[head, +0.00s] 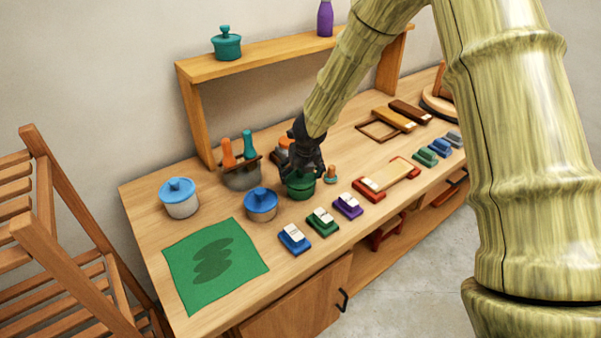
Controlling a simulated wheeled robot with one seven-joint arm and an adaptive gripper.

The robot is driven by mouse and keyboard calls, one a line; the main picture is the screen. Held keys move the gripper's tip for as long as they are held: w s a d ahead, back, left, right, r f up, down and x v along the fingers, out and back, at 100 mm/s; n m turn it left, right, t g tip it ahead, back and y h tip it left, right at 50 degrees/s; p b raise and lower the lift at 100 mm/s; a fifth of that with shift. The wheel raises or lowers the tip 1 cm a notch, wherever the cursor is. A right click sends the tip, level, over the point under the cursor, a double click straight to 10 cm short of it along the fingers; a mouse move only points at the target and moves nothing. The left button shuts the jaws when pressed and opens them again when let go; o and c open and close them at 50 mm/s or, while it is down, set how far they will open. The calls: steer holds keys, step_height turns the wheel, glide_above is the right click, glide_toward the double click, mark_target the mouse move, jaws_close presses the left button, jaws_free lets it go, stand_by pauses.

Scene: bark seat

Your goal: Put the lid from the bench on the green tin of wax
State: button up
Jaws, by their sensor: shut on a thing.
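The green tin of wax (299,191) stands on the bench (215,212), in the row right of the blue lidded tin. My gripper (303,172) is directly over it, pointing down, with its dark fingers shut at the top of the tin. A green lid (300,180) seems to be between the fingers, at the tin's mouth. The fingers hide most of it, and I cannot tell whether it is seated or just above the rim.
Near my gripper are a blue lidded tin (261,204), a small orange-knobbed piece (330,175), a holder with handled tools (241,178) and several brushes (322,221). A white tin with blue lid (180,198) and green cloth (215,264) lie left. A shelf (280,53) rises behind.

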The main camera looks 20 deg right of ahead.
steer(key=shift+f+b, duration=0.4)
steer(key=shift+f, duration=0.1)
steer(key=o, duration=0.7)
steer(key=shift+r, duration=0.15)
steer(key=shift+r+p, duration=2.95)
steer(key=shift+r, duration=0.45)
